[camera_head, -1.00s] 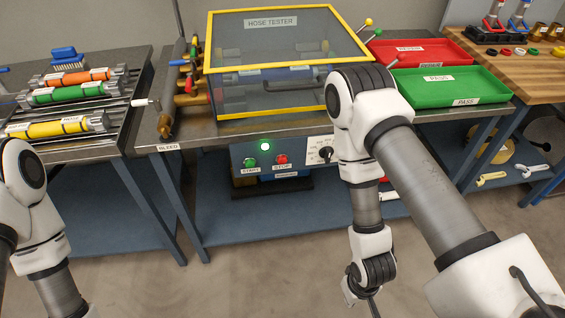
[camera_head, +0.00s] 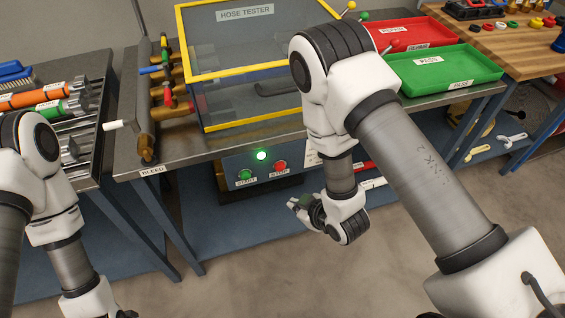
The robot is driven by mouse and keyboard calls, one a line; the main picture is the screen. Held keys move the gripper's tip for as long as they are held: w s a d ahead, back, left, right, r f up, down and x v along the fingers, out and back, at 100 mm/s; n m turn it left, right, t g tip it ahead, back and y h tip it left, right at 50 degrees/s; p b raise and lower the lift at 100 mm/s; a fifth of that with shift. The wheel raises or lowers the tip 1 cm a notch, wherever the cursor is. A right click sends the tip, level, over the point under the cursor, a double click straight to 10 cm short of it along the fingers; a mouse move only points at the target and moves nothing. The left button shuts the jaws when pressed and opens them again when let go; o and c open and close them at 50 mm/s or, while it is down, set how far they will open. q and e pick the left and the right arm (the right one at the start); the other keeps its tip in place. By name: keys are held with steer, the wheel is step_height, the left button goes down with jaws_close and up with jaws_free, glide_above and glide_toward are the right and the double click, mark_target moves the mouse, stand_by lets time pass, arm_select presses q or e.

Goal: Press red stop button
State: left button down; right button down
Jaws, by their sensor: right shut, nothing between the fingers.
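The red stop button (camera_head: 280,165) sits on the grey control panel (camera_head: 232,166) below the hose tester (camera_head: 245,13). The green start button (camera_head: 245,175) is to its left, and a lit green lamp (camera_head: 262,155) is above and between them. My right gripper (camera_head: 295,204) is shut and empty. It shows below and slightly right of the red button in the picture, apart from it, pointing left. My left arm is at the lower left; its gripper is cut off by the bottom edge.
The hose tester's clear, yellow-edged cover (camera_head: 262,92) is down. Brass valves (camera_head: 180,112) stand to its left. A red tray (camera_head: 400,35) and a green tray (camera_head: 445,70) lie at right. Hoses (camera_head: 50,108) lie on the left rack. The floor in front is clear.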

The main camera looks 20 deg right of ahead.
mark_target(280, 167)
steer(key=w, duration=0.8)
steer(key=shift+w+r, duration=0.15)
steer(key=shift+w, duration=0.05)
steer(key=shift+w, duration=0.1)
stand_by(1.5)
steer(key=shift+w, duration=0.3)
steer(key=shift+w+b, duration=0.3)
steer(key=shift+w, duration=0.2)
stand_by(0.8)
steer(key=shift+s, duration=0.95)
